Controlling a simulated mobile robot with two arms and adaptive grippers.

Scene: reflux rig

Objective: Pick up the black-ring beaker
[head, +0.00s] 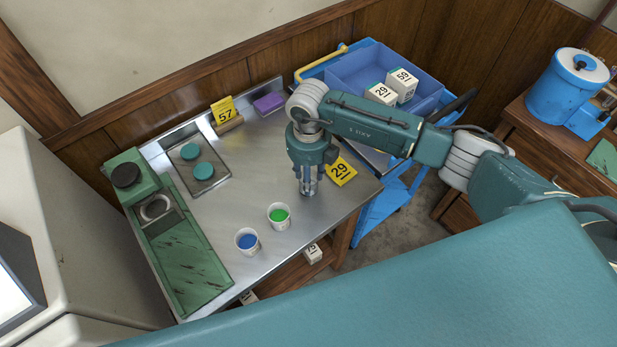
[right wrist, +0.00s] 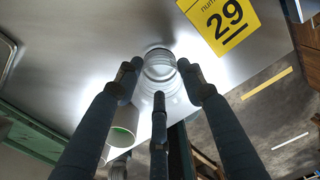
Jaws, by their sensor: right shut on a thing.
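My right gripper (head: 309,186) reaches down over the metal table and is shut on a clear glass beaker. In the right wrist view, the beaker (right wrist: 160,66) sits between the fingertips of the gripper (right wrist: 162,80). I cannot make out a black ring on it, as the fingers and glare cover much of it. It is at or just above the tabletop; I cannot tell which. My left gripper is not in view.
White cups with green (head: 279,216) and blue (head: 247,241) contents stand left of the gripper. A yellow 29 card (head: 341,171) lies on its right. A tray (head: 198,165) with two teal discs is at the back left. A blue cart (head: 362,75) holds white boxes.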

